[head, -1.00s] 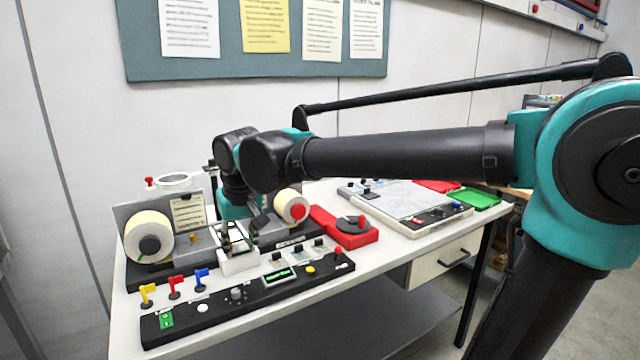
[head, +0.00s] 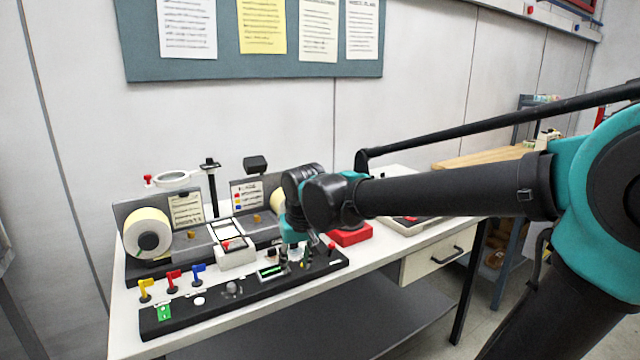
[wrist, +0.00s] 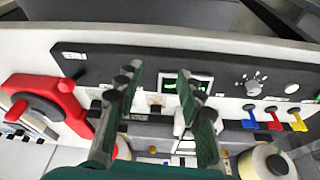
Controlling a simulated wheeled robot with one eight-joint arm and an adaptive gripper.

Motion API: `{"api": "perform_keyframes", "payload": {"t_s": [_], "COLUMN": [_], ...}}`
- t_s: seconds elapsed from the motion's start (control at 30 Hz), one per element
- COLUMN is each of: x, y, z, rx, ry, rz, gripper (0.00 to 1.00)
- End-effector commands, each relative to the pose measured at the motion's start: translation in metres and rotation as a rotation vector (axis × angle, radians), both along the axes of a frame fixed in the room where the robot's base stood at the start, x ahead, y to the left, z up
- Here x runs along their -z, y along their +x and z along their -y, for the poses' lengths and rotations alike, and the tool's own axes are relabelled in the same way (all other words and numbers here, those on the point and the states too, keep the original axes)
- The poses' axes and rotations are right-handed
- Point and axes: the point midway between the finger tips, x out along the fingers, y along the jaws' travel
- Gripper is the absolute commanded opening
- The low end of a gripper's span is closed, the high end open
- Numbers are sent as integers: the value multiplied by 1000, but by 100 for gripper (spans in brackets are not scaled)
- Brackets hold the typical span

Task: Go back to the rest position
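My gripper (head: 298,258) hangs in front of the label rewinder (head: 205,243), over the right part of the black control panel (head: 215,305). In the wrist view my gripper (wrist: 158,85) shows two green fingers with dark tips, spread apart with nothing between them. The panel (wrist: 225,72) with its green-lit display (wrist: 172,86) lies beyond the fingertips. I cannot tell the exact gap between fingers and panel. My forearm and gripper hide part of the rewinder's right roll.
A label roll (head: 147,233) is at the rewinder's left. A red base (head: 349,236) sits right of my gripper. A black post (head: 210,185) and a ring magnifier (head: 172,179) rise behind. The floor in front is open.

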Motion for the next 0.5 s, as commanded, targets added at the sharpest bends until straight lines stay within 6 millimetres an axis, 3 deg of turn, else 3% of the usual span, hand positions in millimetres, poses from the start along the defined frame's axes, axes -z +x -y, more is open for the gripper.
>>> {"api": "perform_keyframes", "payload": {"t_s": [0.03, 0.23, 0.4, 0.5], "x": [13, 66, 110, 133], "y": [2, -7, -35, -56], "z": [23, 114, 182, 213], "rx": [33, 156, 260, 313], "ry": [1, 8, 10, 11], "rz": [3, 16, 32, 40], "gripper": [38, 38, 38, 38]}}
